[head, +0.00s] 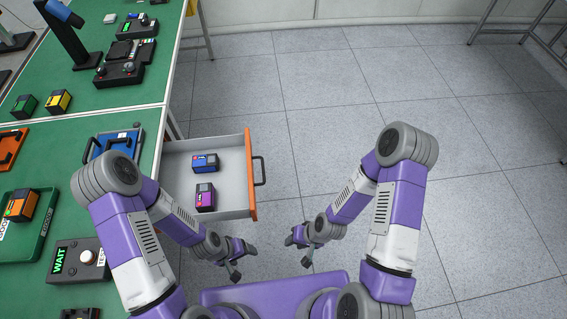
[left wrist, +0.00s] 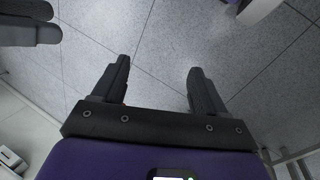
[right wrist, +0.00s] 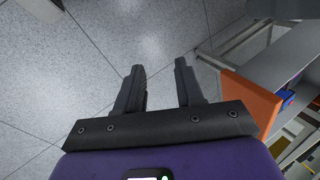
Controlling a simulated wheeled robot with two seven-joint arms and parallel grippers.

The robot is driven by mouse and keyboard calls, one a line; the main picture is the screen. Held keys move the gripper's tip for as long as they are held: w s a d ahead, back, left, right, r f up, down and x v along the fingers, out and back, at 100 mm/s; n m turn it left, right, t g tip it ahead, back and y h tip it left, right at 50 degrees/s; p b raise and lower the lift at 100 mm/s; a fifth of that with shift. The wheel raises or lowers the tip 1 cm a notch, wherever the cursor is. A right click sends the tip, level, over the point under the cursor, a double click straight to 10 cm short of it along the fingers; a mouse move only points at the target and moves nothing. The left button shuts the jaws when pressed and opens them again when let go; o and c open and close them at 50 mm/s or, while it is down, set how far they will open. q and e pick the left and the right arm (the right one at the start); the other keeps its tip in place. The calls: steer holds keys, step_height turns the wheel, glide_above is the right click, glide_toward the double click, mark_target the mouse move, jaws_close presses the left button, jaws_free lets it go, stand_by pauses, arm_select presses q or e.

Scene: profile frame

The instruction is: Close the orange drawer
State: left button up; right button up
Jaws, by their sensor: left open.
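The orange drawer (head: 251,174) is pulled out from under the green table, with an orange front, a black handle (head: 260,171) and a grey tray. A blue box (head: 205,162) and a purple box (head: 205,197) lie inside. The orange front also shows at the right of the right wrist view (right wrist: 252,102). My left gripper (head: 243,259) is open and empty, below the drawer in the head view; its fingers are apart in the left wrist view (left wrist: 157,85). My right gripper (head: 297,250) is to the right of it, fingers apart and empty in the right wrist view (right wrist: 160,85).
The green table (head: 95,215) fills the left side. The tiled floor (head: 330,110) beyond the drawer front is clear.

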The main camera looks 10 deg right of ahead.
arm_select(q)
steer(key=o, duration=0.3)
step_height(320, 180, down, 6)
steer(key=b, duration=0.4)
steer(key=shift+w+d+r, duration=0.1)
steer(key=shift+w+r, duration=0.05)
steer(key=shift+r, duration=0.1)
arm_select(e)
steer(key=w+a+f+m+t+y, duration=0.1)
steer(key=w+a+f+t+y, duration=0.25)
steer(key=w, duration=0.45)
steer(key=m+t+y+b, duration=0.3)
steer(key=m+t+b, duration=0.1)
steer(key=t+b, duration=0.3)
glide_toward(263, 170)
steer(key=w+a+f, duration=0.2)
arm_select(q)
steer(key=shift+o, duration=0.2)
step_height(263, 170, down, 8)
steer(key=b, duration=0.1)
arm_select(e)
steer(key=shift+r+x, duration=0.2)
steer(key=shift+x, duration=1.5)
steer(key=shift+r+x, duration=0.25)
steer(key=shift+x, duration=1.5)
steer(key=shift+a, duration=0.1)
jaws_close()
